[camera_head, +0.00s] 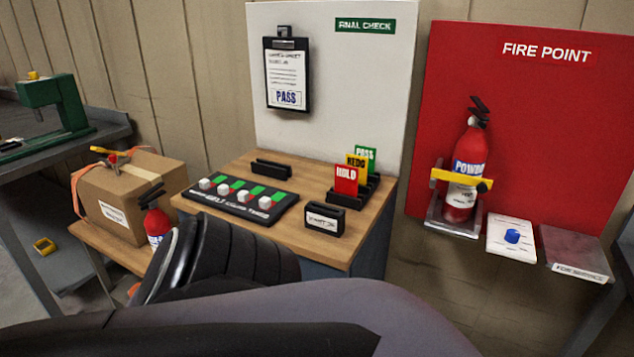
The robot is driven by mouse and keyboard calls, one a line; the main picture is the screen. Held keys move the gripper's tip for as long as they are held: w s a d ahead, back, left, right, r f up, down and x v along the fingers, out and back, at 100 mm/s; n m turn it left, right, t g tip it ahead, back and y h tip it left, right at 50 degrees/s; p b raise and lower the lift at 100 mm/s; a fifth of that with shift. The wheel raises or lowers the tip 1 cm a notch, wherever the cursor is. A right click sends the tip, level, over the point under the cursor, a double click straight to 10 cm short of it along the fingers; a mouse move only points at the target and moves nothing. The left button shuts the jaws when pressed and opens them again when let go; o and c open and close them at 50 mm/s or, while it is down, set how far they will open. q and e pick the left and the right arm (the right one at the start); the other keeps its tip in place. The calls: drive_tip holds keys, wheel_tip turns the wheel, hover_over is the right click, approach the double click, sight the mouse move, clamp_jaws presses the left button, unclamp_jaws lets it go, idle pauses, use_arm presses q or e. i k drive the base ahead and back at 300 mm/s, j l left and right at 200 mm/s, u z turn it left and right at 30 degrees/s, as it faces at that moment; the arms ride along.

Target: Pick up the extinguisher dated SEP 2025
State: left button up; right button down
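A red extinguisher (475,143) with a black handle and a "POWDER" label stands upright in a bracket with a yellow strap on the red fire point board (522,110). A pale tag hangs on its lower body; its writing is too small to read. A second red extinguisher (155,221) with a black top stands beside the cardboard box at the left. Its lower part is hidden by my dark arm, and no date on it can be read. Neither of my grippers is in view; only arm links cross the bottom.
A wooden-topped cabinet (240,171) carries a block panel (243,203) and HOLD, REDO and PASS cards (346,179). A box (128,203) sits on a low bench. A blue-knobbed white plate (511,237) and a grey tray (575,250) are right of the bracket.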

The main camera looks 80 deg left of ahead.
sight(157, 223)
drive_tip(key=u, duration=3.4)
drive_tip(key=i+j+z, duration=0.5)
drive_tip(key=i, duration=0.15)
